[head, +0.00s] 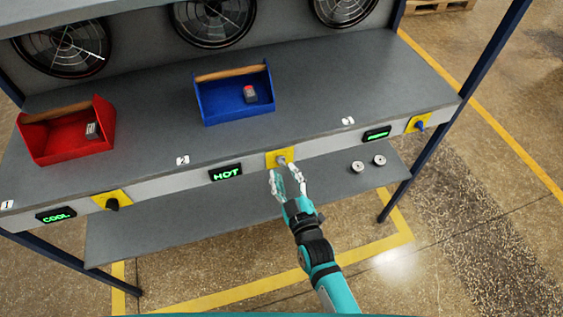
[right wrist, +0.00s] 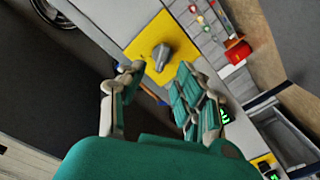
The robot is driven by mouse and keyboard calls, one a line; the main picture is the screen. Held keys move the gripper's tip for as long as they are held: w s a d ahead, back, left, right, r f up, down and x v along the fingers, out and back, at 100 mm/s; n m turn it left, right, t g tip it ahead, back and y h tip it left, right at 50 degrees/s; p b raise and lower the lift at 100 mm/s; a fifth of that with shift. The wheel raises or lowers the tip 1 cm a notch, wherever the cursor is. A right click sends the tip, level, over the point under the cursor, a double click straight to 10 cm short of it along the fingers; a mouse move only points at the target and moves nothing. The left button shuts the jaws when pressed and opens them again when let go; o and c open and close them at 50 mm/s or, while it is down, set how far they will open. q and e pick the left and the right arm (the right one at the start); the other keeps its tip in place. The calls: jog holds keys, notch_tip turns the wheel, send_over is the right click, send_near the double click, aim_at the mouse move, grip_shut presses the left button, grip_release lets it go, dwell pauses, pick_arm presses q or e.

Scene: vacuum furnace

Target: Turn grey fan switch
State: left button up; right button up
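The grey fan switch (head: 282,160) sits on a yellow plate (head: 272,160) on the front rail of the bench, right of the display reading HOT (head: 226,173). In the right wrist view the grey switch (right wrist: 161,56) stands out from its yellow plate (right wrist: 150,42). My right gripper (head: 287,176) is just in front of and below the switch. Its fingers are spread apart, with the switch beyond the gap between the fingertips (right wrist: 158,72). The gripper appears empty, and I see no clear contact. My left gripper is not in view.
A black switch (head: 113,204) and a blue switch (head: 420,125) sit on other yellow plates along the rail. A red box (head: 66,146) and a blue box (head: 222,112) stand on the bench top. A lower shelf (head: 150,236) runs below; two round pieces (head: 357,167) lie on it.

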aim_at(281, 164)
jog(key=shift+x, duration=1.9)
grip_shut()
